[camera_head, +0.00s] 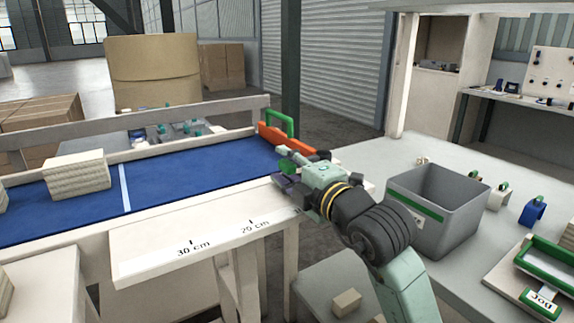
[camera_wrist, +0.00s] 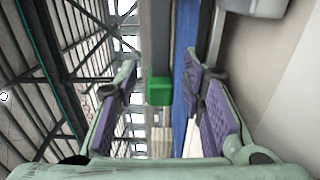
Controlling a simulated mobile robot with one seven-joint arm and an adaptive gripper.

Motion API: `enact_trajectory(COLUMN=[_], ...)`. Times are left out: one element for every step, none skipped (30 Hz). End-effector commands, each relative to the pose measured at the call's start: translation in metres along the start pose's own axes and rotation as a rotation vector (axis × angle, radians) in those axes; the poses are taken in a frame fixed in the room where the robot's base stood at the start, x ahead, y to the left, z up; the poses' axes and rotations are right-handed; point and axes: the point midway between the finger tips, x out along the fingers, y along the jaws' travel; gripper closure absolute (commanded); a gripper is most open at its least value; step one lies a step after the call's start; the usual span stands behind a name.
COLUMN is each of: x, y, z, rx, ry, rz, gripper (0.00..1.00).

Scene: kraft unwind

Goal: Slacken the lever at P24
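A small green block (camera_wrist: 159,90) shows in the wrist view, centred between my fingers, on a grey rail. I take it to be the lever's grip; no P24 label is readable. In the head view a green piece (camera_head: 287,167) shows at my fingertips, by the belt table's right end; it looks like the same part, mostly hidden. My gripper (camera_head: 284,170) is at the blue belt's near edge. The wrist view shows its purple-padded fingers (camera_wrist: 163,84) apart, with a gap on both sides of the block. I cannot tell how far ahead the block is.
An orange stop with a green handle (camera_head: 279,129) stands just behind my gripper. The blue belt (camera_head: 190,180) carries a kraft stack (camera_head: 77,176). A grey bin (camera_head: 436,209) sits right of my arm. A ruler board (camera_head: 190,246) fronts the belt.

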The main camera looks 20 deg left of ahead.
Motion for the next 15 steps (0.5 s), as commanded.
enact_trajectory(x=[-0.0001,-0.0001,-0.0002,-0.0002,-0.0002,-0.0003,-0.0003,-0.0003,-0.0003,-0.0004,-0.0004,-0.0004,-0.0004,-0.0004,-0.0004], y=[-0.0001,-0.0001,0.0,0.0,0.0,0.0,0.0,0.0,0.0,0.0,0.0,0.0,0.0,0.0,0.0], z=[0.0,0.0,0.0,0.0,0.0,0.0,0.0,0.0,0.0,0.0,0.0,0.0,0.0,0.0,0.0], rx=[0.0,0.0,0.0,0.0,0.0,0.0,0.0,0.0,0.0,0.0,0.0,0.0,0.0,0.0,0.0], ry=[0.0,0.0,0.0,0.0,0.0,0.0,0.0,0.0,0.0,0.0,0.0,0.0,0.0,0.0,0.0], rz=[0.0,0.0,0.0,0.0,0.0,0.0,0.0,0.0,0.0,0.0,0.0,0.0,0.0,0.0,0.0], gripper=[0.63,0.63,0.64,0.66,0.68,0.71,0.73,0.75,0.77,0.79,0.81,0.84,0.86,0.88,0.91])
